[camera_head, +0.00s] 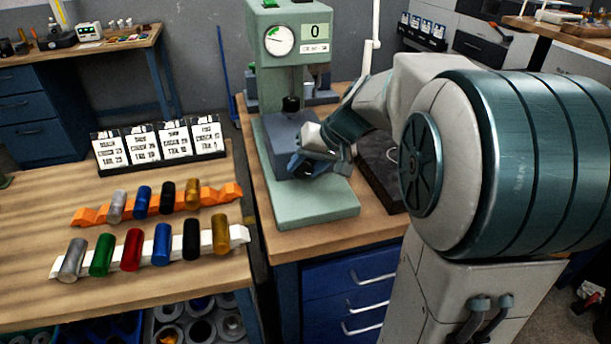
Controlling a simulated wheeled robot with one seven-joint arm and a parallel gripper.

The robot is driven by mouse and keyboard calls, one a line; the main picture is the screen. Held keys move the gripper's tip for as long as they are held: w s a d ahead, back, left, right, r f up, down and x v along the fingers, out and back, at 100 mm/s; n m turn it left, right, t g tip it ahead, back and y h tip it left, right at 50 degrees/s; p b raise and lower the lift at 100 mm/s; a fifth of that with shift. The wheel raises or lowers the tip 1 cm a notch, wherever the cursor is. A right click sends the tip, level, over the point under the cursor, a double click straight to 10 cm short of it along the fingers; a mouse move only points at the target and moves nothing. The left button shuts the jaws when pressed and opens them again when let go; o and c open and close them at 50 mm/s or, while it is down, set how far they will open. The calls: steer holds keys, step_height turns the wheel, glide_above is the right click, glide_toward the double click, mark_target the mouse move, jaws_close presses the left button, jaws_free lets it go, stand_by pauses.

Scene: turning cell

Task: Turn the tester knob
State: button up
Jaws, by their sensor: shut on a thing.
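The tester (282,208) is a pale green machine on the wooden bench, with a round dial gauge (279,40) and a display (314,33) reading 0. A dark blue-grey block (285,128) sits on its base under a black tip (291,104). My gripper (298,163) reaches in from the right, low at the front of this block. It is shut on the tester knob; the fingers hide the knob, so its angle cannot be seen.
On the left table, several coloured cylinders lie on a white rack (240,234) and an orange rack (222,194). Printed cards (160,145) stand behind them. Blue drawers (350,292) are below.

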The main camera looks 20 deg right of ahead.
stand_by(0.3)
steer(key=o, duration=0.9)
steer(key=shift+o, duration=0.2)
steer(key=v, duration=1.4)
steer(key=shift+d+p, duration=0.2)
steer(key=shift+p, duration=0.15)
steer(key=shift+w+f, duration=0.1)
steer(key=shift+f, duration=0.05)
